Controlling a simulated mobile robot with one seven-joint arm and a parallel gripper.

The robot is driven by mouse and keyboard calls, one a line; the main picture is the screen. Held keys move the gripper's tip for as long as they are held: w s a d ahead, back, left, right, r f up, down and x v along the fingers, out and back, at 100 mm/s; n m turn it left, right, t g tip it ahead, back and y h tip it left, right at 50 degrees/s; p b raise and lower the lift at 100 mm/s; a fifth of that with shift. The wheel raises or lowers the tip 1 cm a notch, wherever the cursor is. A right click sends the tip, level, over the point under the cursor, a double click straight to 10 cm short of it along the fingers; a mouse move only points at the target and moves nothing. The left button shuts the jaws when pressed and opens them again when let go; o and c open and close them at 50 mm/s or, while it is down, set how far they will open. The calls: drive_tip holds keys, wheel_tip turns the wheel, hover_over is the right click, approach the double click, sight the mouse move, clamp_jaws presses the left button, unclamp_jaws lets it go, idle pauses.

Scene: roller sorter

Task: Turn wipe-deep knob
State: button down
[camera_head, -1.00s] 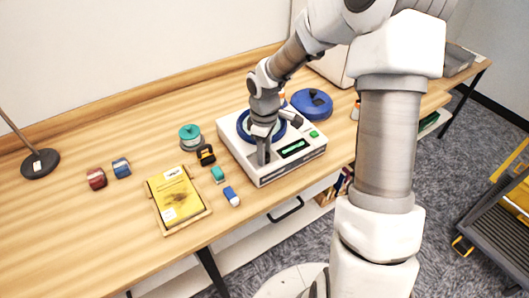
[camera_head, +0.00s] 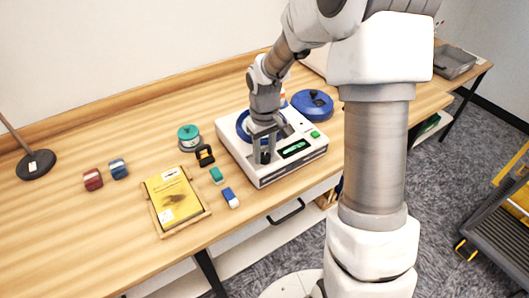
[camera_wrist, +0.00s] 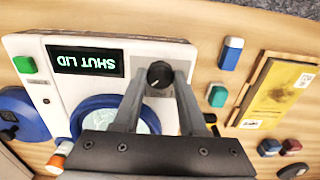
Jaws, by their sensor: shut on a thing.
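The white machine (camera_head: 234,160) stands on the wooden bench; it also shows upside down in the wrist view (camera_wrist: 60,48). Its black round knob (camera_wrist: 159,75) with a pale pointer mark sits on a grey panel beside the lit display. My gripper (camera_wrist: 160,88) reaches down over this panel with one finger on each side of the knob, shut on it. In the head view my gripper (camera_head: 264,157) stands at the machine's front left, and a dark knob shows between its fingers. The green display (camera_wrist: 84,61) reads "SHUT LID".
The machine has a blue ring opening (camera_wrist: 85,108) and a green button (camera_wrist: 25,64). A blue lid (camera_head: 312,103) lies behind it. A yellow book (camera_head: 173,197) on a wooden tray, small blocks (camera_head: 231,197) and a teal-topped tin (camera_head: 189,137) lie to its left.

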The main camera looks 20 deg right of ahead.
sight(265, 155)
idle(0.4)
drive_tip(key=shift+c, duration=2.2)
unclamp_jaws()
wheel_tip(265, 155, up, 18)
drive_tip(key=p, duration=0.1)
drive_tip(key=shift+f, duration=0.25)
drive_tip(key=s+r+m+t, duration=0.1)
drive_tip(key=s+r+t, duration=0.1)
drive_tip(key=s, duration=0.8)
drive_tip(key=s+r+m+t, duration=0.2)
drive_tip(key=s+r+t, duration=0.1)
drive_tip(key=s, duration=0.8)
drive_tip(key=shift+r+m+t, duration=0.15)
drive_tip(key=shift+m+t, duration=0.15)
